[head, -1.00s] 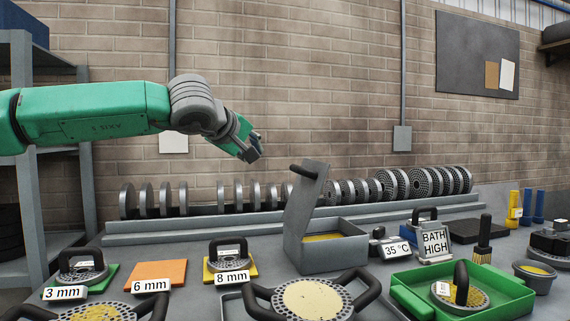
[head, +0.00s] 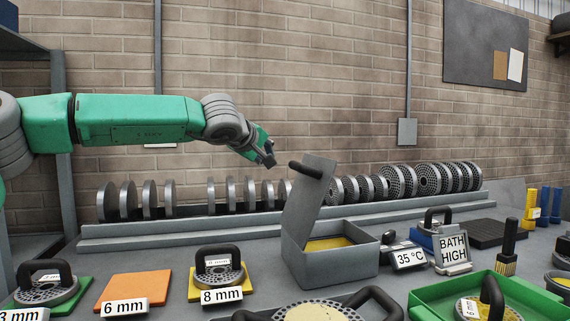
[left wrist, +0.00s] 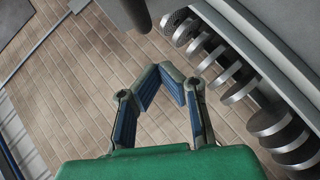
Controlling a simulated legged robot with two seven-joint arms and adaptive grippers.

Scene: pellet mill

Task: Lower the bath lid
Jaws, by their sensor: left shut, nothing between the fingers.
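The grey bath (head: 352,262) is an open box with yellow content inside, standing mid-bench in the head view. Its grey lid (head: 312,198) stands raised and tilted at the box's left side, with a black handle (head: 306,170) at its top. My left gripper (head: 270,162) is just left of the handle and a little above it, apart from it. In the left wrist view the left gripper (left wrist: 172,68) has its fingertips together with nothing between them. A dark rounded shape at the top of that view may be the handle; I cannot tell. My right gripper is not in view.
A rack of several upright discs (head: 428,180) runs behind the bath. A 35 °C display (head: 409,257), a BATH HIGH sign (head: 453,248) and a green tray (head: 425,300) are at right.

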